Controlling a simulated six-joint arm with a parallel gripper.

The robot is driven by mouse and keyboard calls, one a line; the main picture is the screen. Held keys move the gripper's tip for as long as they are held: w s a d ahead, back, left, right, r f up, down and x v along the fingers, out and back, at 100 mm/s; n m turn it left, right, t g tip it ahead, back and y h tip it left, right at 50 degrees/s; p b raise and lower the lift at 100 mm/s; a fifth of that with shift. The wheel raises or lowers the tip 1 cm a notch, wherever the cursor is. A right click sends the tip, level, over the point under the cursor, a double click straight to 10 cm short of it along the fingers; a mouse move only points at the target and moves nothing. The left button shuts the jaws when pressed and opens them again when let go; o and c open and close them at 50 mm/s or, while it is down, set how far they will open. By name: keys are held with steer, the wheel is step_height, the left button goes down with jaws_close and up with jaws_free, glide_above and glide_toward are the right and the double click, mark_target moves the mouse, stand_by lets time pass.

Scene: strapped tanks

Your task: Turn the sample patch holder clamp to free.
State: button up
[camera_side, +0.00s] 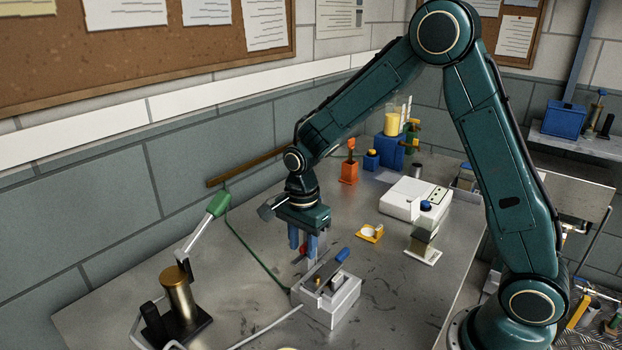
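A light grey block fixture (328,303) stands on the metal bench, with a dark lever ending in a blue grip (342,254) and small brass-coloured parts on top. It looks like the sample patch holder, but I cannot be sure. My gripper (304,254) points down just behind and left of this fixture. Its two blue fingers are apart, with a small red part (304,250) showing between or behind them. I cannot tell whether the fingers touch it. The blue grip is to the right of my fingers and apart from them.
A brass cylinder on a dark base (178,297) with a green-handled lever (218,204) stands at the front left. Blue and orange items stand behind. A green cable crosses the bench.

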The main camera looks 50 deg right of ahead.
mark_target(303, 246)
steer(key=shift+r, duration=0.1)
step_height(303, 246, up, 14)
steer(key=shift+f, duration=0.2)
stand_by(0.7)
steer(key=shift+s+r, duration=0.1)
steer(key=s+r+n+t, duration=0.2)
steer(key=s+n, duration=0.7)
steer(key=s, duration=0.2)
steer(key=s+d+r+n+t, duration=0.1)
steer(key=s+r+n+t, duration=0.2)
steer(key=s+n, duration=0.6)
steer(key=s, duration=0.3)
steer(key=shift+d+r+t, duration=0.2)
steer(key=shift+t, duration=0.1)
